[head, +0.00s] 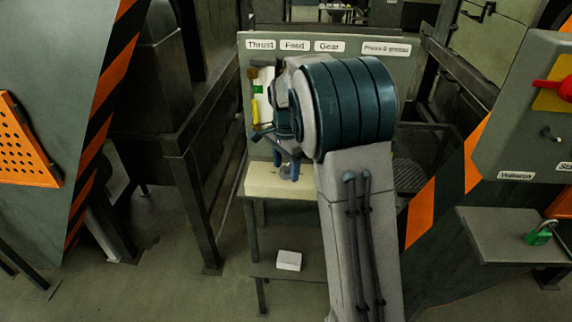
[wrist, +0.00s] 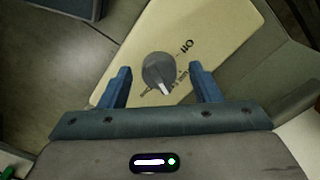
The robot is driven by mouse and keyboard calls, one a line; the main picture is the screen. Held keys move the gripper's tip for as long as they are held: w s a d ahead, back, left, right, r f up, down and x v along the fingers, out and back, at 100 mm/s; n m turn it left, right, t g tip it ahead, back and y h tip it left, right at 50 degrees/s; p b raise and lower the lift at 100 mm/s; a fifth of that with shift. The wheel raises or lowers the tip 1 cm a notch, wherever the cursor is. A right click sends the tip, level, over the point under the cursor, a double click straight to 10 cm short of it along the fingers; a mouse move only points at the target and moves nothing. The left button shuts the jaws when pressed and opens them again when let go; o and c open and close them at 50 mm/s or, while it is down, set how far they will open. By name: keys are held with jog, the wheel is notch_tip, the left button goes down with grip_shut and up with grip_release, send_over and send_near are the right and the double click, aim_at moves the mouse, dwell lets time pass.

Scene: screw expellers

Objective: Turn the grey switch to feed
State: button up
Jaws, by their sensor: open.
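The grey switch (wrist: 158,68) is a round knob on a cream panel (wrist: 215,25), seen in the wrist view. Its white pointer mark faces down and slightly right in the picture, away from the "Off" label at its upper right. Other lettering beside the knob is partly hidden and I cannot read it. My gripper (wrist: 160,70) is open, with one blue finger on each side of the knob and visible gaps between. In the head view my gripper (head: 286,164) hangs just above the cream box (head: 262,183); the knob is hard to make out there.
A grey board (head: 408,50) labelled Thrust, Feed and Gear stands behind my arm, with coloured levers (head: 255,100). A small white box (head: 289,260) lies on the lower shelf. Striped machine panels stand on both sides; a green padlock (head: 540,235) is at right.

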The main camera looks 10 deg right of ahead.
aim_at(286, 167)
jog(key=shift+r, duration=0.1)
notch_tip(286, 167, up, 14)
dwell(0.4)
jog(key=shift+s, duration=0.1)
